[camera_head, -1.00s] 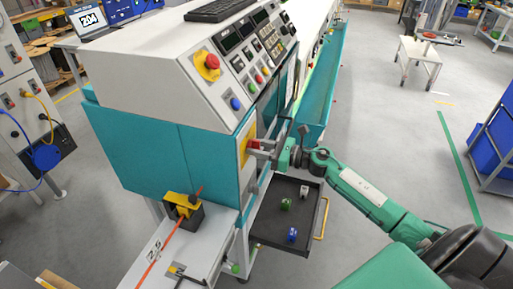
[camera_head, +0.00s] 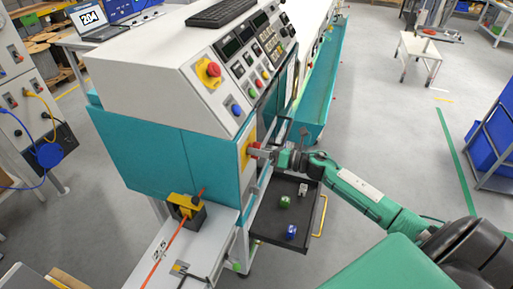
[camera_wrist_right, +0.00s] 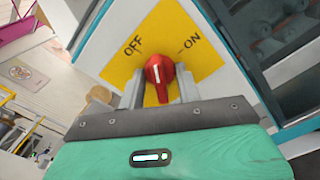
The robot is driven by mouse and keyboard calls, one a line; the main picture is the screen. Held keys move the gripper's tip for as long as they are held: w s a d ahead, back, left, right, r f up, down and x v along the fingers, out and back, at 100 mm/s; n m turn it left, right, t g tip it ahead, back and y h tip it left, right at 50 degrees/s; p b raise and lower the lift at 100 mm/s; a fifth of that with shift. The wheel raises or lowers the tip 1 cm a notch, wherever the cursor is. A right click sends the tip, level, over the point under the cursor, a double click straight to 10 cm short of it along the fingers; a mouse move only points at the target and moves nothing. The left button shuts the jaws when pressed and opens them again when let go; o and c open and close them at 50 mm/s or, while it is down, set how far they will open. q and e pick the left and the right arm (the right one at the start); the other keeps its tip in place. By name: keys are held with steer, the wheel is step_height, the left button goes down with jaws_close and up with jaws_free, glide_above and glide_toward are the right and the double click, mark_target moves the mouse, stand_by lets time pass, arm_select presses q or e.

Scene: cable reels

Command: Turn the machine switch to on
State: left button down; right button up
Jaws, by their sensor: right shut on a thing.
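The machine switch is a red knob (camera_wrist_right: 159,74) with a white mark, on a yellow plate (camera_wrist_right: 196,58) lettered OFF and ON. In the right wrist view, the mark points up, between the two words. My right gripper (camera_wrist_right: 161,88) is shut on the knob, with one grey finger on each side of it. In the head view, my right gripper (camera_head: 262,152) reaches the machine's teal side (camera_head: 222,165) from the right, and the knob is small and partly hidden by the fingers. My left gripper is not in view.
A black tray (camera_head: 271,232) with small green, blue and grey parts sits below my right forearm. A red button (camera_head: 213,69) and other controls are on the sloped panel above. An orange cable (camera_head: 168,246) runs along the bench at front left. Open floor lies to the right.

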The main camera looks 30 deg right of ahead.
steer(key=m+p, duration=0.2)
steer(key=m, duration=0.2)
steer(key=shift+r, duration=0.15)
steer(key=m, duration=0.2)
steer(key=shift+m, duration=0.3)
steer(key=m, duration=0.3)
steer(key=shift+m, duration=0.4)
steer(key=o, duration=0.7)
steer(key=shift+o, duration=0.2)
steer(key=v, duration=0.8)
